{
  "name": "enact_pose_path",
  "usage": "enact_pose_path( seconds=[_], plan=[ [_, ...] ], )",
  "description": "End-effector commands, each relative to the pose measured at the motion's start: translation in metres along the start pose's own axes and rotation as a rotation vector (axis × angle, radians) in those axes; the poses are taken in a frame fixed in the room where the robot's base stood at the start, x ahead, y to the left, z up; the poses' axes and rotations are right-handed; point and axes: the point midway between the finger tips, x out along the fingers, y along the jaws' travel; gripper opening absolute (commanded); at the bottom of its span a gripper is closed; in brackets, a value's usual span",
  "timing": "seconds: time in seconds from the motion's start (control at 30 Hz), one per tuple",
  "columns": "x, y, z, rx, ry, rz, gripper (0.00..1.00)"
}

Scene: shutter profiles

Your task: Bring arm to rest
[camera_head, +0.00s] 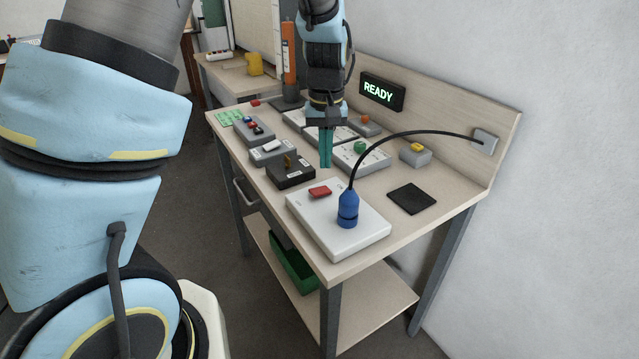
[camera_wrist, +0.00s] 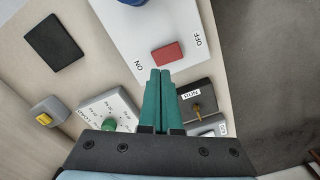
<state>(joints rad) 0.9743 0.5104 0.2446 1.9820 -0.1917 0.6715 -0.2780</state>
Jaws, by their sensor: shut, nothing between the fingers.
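My gripper (camera_head: 325,148) hangs fingers down above the middle of the workbench (camera_head: 345,272). Its two green fingers are together with nothing between them. In the wrist view my gripper (camera_wrist: 160,75) shows its shut fingers against the white panel and its red rocker switch (camera_wrist: 167,53), marked ON and OFF. I cannot tell the exact height of the fingertips over the bench; they appear apart from the devices. The raised arm is mine and comes down from the top of the head view.
A white box (camera_head: 365,235) carries a blue plug (camera_head: 348,208) whose black cable arcs to a wall socket (camera_head: 486,140). A black pad (camera_head: 411,198), a black key box (camera_head: 290,172) and several grey switch boxes stand around. A sign (camera_head: 382,91) reads READY. A green bin (camera_head: 293,265) sits below.

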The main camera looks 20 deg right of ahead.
Motion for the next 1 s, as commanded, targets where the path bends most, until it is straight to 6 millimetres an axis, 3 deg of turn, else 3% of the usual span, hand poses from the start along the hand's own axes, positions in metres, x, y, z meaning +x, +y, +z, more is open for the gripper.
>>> enact_pose_path(
  seconds=[0.13,0.57,0.67,0.77,0.87,1.0],
  plan=[
    [-0.011,0.000,0.000,0.000,0.000,0.000,0.00],
    [-0.010,-0.001,0.000,-0.001,0.001,0.000,0.00],
    [-0.013,-0.012,0.000,-0.012,0.002,0.003,0.00],
    [-0.019,-0.044,0.002,-0.042,0.010,0.012,0.00],
    [-0.028,-0.091,0.011,-0.083,0.026,0.023,0.00],
    [-0.040,-0.158,0.036,-0.136,0.057,0.031,0.00]
  ],
)
